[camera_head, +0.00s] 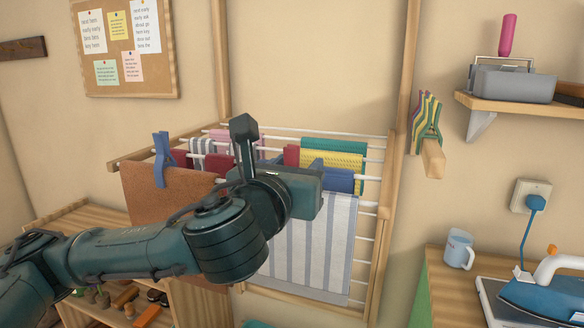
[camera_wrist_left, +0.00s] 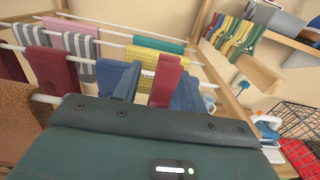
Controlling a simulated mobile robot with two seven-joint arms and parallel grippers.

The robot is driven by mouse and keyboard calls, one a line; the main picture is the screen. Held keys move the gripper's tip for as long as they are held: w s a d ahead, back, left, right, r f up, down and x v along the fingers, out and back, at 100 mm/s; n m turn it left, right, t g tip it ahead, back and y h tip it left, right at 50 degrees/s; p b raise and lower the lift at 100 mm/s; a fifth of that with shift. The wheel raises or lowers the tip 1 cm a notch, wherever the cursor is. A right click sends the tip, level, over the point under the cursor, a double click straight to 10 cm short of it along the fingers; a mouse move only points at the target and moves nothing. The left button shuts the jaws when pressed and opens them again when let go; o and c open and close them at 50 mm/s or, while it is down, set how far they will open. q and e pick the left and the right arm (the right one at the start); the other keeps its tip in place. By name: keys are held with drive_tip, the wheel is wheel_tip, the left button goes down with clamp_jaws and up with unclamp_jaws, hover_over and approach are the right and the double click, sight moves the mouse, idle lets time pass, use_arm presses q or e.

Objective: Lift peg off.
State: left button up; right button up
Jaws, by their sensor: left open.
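A large blue peg (camera_head: 161,158) is clipped upright over the brown towel (camera_head: 150,194) at the left front of the drying rack (camera_head: 372,208). A dark red piece (camera_head: 291,155) stands up near the middle of the rack; it also shows in the left wrist view (camera_wrist_left: 167,82), beside blue cloth. My right gripper is out of view.
A striped white towel (camera_head: 322,245) hangs below my left gripper. Several small cloths hang on the rack's rods. A wall shelf (camera_head: 520,105), a mug (camera_head: 458,249) and an iron (camera_head: 545,295) are at the right. A low wooden shelf stands at the lower left.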

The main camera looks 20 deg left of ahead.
use_arm(q)
clamp_jaws()
idle(0.4)
